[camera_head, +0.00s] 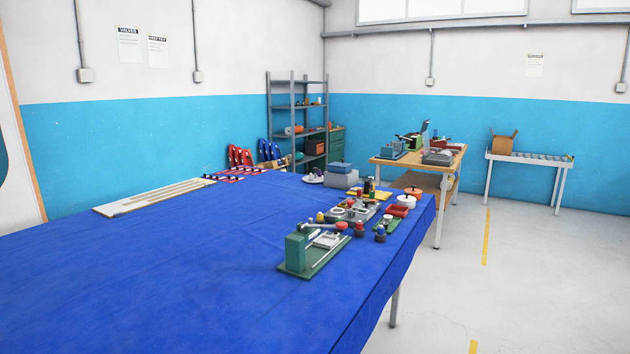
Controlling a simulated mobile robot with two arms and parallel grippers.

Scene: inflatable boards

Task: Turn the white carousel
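A small white round disc (313,179) lies at the far edge of the blue-covered table (180,265), left of a grey box. It may be the white carousel, with small dark items on it too tiny to make out. A white round pot-like thing with an orange top (406,200) stands at the table's right edge. I cannot tell for sure which of these is the carousel. Neither of my grippers shows in this view.
A green press-like fixture (305,252) and several small fixtures crowd the table's right side. A grey box with a blue top (341,176) stands behind them. A long pale board (155,196) lies at the far left. The near left of the table is clear, and open floor lies right.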

